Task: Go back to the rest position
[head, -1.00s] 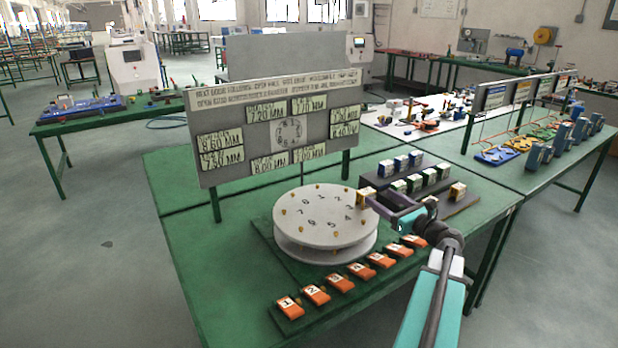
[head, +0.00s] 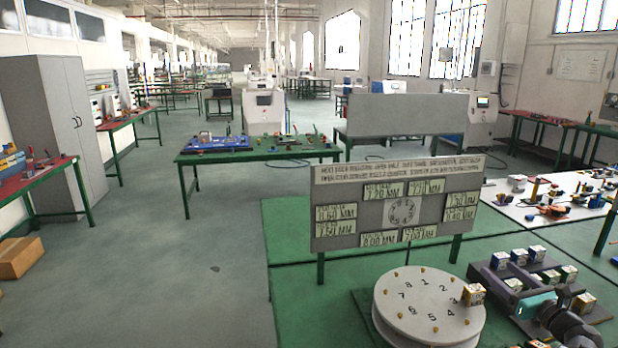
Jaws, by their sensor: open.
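My gripper (head: 496,287) is at the lower right in the head view. It is open, just right of a white and yellow block (head: 473,294) that stands on the right edge of the round numbered dial (head: 400,312). The gap between the jaws and the block is hard to judge. My arm reaches in from the bottom right corner. Its lower part is out of the picture.
A grey sign board (head: 330,228) with size labels stands behind the dial. Several small blocks sit on a dark stepped rack (head: 508,297) beside my gripper. A grey cabinet (head: 45,135) and a cardboard box (head: 18,257) stand left. The floor (head: 200,290) between is open.

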